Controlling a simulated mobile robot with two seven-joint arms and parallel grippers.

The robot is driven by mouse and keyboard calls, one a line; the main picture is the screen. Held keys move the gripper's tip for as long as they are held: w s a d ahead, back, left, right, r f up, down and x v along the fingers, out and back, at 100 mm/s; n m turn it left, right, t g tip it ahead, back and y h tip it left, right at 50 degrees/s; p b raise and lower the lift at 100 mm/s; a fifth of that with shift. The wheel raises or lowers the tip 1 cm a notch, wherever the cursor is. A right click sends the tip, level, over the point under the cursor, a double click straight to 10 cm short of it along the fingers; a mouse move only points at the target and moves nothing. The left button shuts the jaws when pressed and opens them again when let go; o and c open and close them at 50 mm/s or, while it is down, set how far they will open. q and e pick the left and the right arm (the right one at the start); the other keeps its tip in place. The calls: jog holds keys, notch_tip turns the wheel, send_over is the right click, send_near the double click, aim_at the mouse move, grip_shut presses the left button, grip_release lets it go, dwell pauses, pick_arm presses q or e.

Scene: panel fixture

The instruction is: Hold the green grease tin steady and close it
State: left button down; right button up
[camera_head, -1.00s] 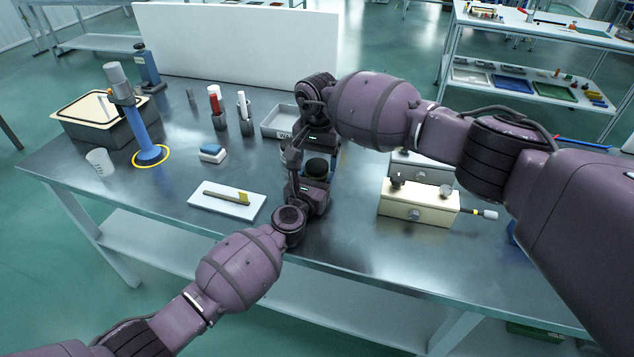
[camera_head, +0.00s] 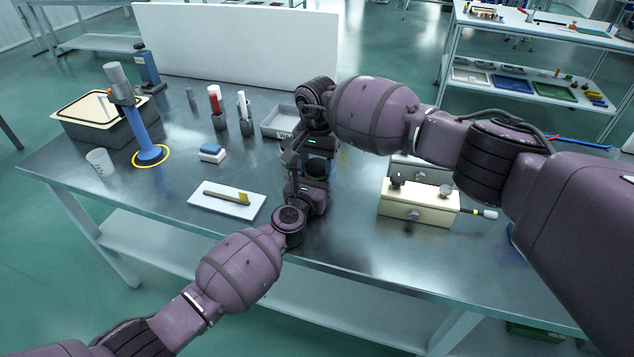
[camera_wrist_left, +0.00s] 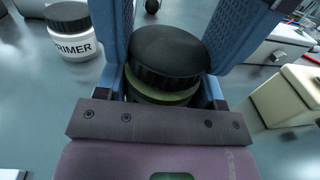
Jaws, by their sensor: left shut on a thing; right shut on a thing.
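The green grease tin (camera_wrist_left: 178,99) shows in the left wrist view as a narrow green band under its black ribbed lid (camera_wrist_left: 165,53). The lid sits over the tin's mouth and looks slightly tilted; whether it is fully seated I cannot tell. My left gripper (camera_head: 312,187) is shut on the tin at the bench's front middle. My right gripper (camera_head: 305,158) comes in from above and is shut on the lid. Blue textured fingers flank the lid in the left wrist view. In the head view the grippers hide most of the tin.
A white primer jar (camera_wrist_left: 72,40) stands left of the tin in the wrist view. A cream box fixture (camera_head: 417,205) is to the right. A white plate (camera_head: 228,206) with a brush-like tool lies left. A grey tray (camera_head: 279,132) sits behind. The bench front between these is clear.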

jog(key=m, duration=0.6)
jog(key=o, duration=1)
jog(key=shift+r, duration=2.3)
jog(key=shift+c, duration=0.3)
notch_tip(320, 180, up, 2)
jog(key=shift+a+r+n, duration=0.1)
jog(key=shift+a+n, duration=0.05)
jog(key=shift+n, duration=0.55)
jog(key=shift+r+n, duration=0.4)
jog(key=shift+r, duration=0.2)
